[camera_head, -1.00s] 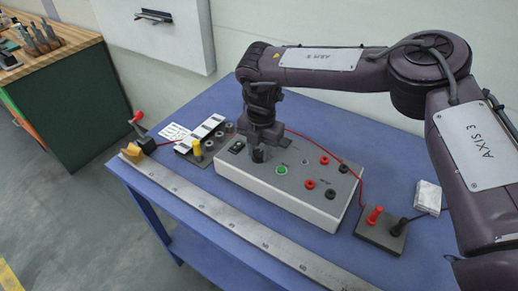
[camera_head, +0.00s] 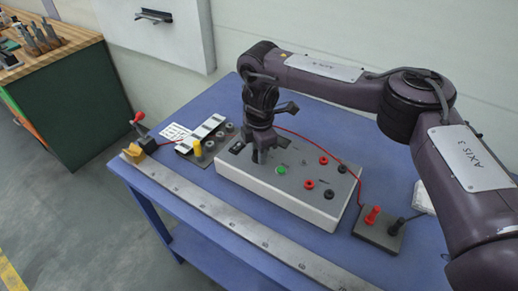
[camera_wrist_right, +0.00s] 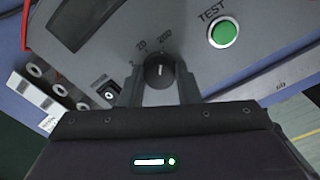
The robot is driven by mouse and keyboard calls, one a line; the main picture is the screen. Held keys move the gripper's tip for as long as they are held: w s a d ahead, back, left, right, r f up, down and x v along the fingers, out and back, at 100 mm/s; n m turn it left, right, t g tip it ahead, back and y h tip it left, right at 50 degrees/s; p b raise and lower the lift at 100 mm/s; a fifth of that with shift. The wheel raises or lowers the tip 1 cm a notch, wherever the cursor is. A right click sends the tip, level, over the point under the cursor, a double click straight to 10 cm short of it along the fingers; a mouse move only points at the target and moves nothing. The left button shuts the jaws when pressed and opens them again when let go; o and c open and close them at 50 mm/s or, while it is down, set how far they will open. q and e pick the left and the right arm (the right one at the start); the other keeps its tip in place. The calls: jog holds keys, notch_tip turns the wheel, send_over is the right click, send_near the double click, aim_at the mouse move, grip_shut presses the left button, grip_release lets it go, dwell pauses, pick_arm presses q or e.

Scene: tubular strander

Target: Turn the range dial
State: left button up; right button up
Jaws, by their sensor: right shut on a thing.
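The range dial (camera_wrist_right: 159,72) is a round black knob with a white pointer line on the sloping grey top of the test box (camera_head: 310,207). In the right wrist view the numbers 20 and 200 show above it, and the pointer stands roughly upright in the picture. My right gripper (camera_wrist_right: 160,88) is shut on the dial, with one finger on each side. In the head view the right gripper (camera_head: 262,158) points down at the box and hides the dial. My left gripper is not in view.
A green TEST button (camera_wrist_right: 223,33) is beside the dial. Red and black sockets (camera_head: 309,184) sit farther right on the box. A terminal block with red and black posts (camera_head: 372,216) stands at right. A long metal bar (camera_head: 235,228) runs along the table's front edge.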

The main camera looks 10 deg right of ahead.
jog(key=shift+w+r, duration=0.1)
jog(key=shift+r, duration=0.05)
dwell(0.4)
jog(key=o, duration=1)
jog(key=r, duration=0.7)
jog(key=shift+s+r, duration=0.25)
jog(key=shift+r, duration=0.1)
